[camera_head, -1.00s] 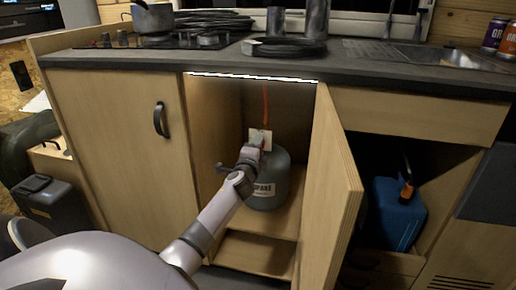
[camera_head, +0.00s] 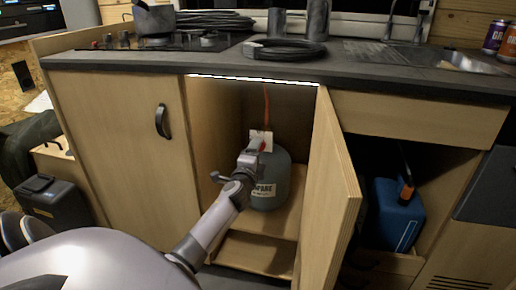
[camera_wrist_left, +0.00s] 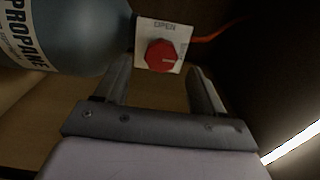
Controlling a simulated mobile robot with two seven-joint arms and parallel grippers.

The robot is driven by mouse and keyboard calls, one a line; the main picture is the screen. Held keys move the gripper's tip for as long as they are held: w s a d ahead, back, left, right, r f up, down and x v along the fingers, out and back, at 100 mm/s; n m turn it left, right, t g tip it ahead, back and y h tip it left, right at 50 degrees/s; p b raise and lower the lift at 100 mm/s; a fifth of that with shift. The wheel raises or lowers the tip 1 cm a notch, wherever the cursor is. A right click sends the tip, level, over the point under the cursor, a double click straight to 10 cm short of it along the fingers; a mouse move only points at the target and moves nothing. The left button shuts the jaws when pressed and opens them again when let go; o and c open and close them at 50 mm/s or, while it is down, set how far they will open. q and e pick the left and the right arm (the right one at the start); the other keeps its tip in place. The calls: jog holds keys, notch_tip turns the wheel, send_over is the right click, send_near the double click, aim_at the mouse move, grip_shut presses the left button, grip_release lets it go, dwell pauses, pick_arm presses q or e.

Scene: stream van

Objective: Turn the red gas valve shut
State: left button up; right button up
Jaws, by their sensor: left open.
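The red gas valve (camera_wrist_left: 161,55) is a round knob with a pale mark, on a white plate (camera_wrist_left: 142,32) with the word OPEN. In the wrist view it lies between and just beyond the two finger ends of my left gripper (camera_wrist_left: 158,70). The fingers are open and apart, with nothing between them that I can see gripped. In the head view my left gripper (camera_head: 252,154) is inside the open cupboard, in front of the plate (camera_head: 267,135), and hides most of the valve. My right gripper is not in view.
A grey propane bottle (camera_head: 274,172) stands on the cupboard shelf beside the gripper. The open cupboard door (camera_head: 330,195) is to the right and the closed door (camera_head: 120,140) to the left. A red hose (camera_head: 266,100) runs upward. The counter (camera_head: 190,61) edge is above.

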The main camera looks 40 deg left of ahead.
pick_arm(q)
jog(key=shift+p+v, duration=0.35)
jog(key=shift+v, duration=1.55)
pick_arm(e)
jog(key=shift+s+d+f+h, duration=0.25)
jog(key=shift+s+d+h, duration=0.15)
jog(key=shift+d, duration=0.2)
